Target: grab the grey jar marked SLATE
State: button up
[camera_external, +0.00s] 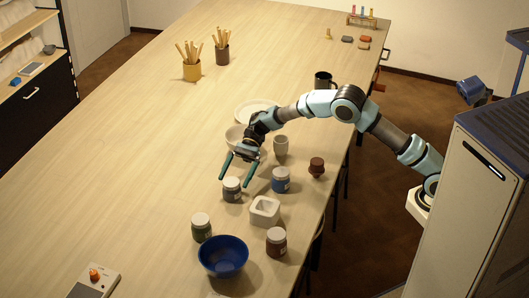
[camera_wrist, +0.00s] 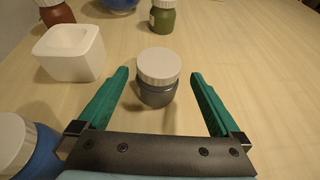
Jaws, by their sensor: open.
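A dark grey jar (camera_wrist: 158,93) with a white lid stands upright on the table, between and just beyond the fingertips of my gripper (camera_wrist: 160,80) in the wrist view. No label can be read on it from here. The same grey jar (camera_external: 231,195) shows in the external view, just below my gripper (camera_external: 237,172). My gripper has two green fingers spread wide, open and empty. I cannot tell whether the fingertips are level with the jar's body.
A blue jar (camera_external: 280,185) stands close to the right of the grey jar. A white square pot (camera_external: 264,216), a green jar (camera_external: 201,232), a brown-red jar (camera_external: 276,248) and a blue bowl (camera_external: 222,270) stand nearer the front.

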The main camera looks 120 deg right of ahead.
aim_at(232, 190)
jog(key=p+x, duration=0.1)
jog(key=x, duration=0.2)
jog(key=shift+w+a, duration=0.2)
jog(key=shift+a, duration=0.1)
jog(key=shift+c, duration=0.4)
